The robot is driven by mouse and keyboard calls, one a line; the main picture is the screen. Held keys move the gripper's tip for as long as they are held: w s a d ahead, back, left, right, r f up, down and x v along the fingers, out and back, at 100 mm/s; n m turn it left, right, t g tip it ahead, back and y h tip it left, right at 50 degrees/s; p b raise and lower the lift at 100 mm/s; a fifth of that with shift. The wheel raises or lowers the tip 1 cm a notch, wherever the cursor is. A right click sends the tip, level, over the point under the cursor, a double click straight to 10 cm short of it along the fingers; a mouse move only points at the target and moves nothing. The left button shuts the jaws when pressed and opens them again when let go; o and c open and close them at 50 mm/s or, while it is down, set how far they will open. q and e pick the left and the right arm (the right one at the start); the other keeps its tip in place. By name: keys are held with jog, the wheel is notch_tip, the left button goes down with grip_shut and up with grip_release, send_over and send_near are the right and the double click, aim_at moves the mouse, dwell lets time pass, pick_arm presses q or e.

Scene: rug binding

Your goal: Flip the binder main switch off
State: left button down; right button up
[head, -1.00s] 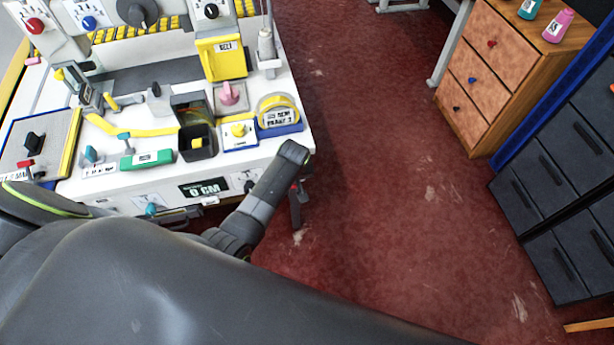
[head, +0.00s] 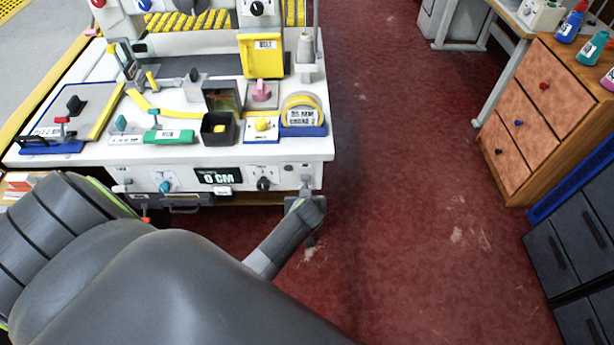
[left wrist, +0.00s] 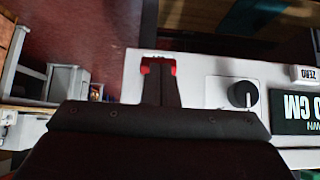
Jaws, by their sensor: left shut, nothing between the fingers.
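The white binder (head: 110,151) stands at the left in the head view. Its front panel has a black knob (head: 263,184) on a pale plate, right of the "0 CM" display (head: 219,176). The knob also shows in the left wrist view (left wrist: 243,94), where the panel appears upside down. I cannot tell which control is the main switch. My right gripper is not in view.
A teal knob (head: 165,187) sits left of the display. A tape dispenser (head: 302,116) and a yellow button (head: 262,124) are on the binder's top. A wooden drawer cabinet (head: 545,120) stands at the right. The red floor (head: 400,200) between is clear.

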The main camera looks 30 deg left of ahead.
pick_arm(q)
jog(key=shift+f, duration=0.3)
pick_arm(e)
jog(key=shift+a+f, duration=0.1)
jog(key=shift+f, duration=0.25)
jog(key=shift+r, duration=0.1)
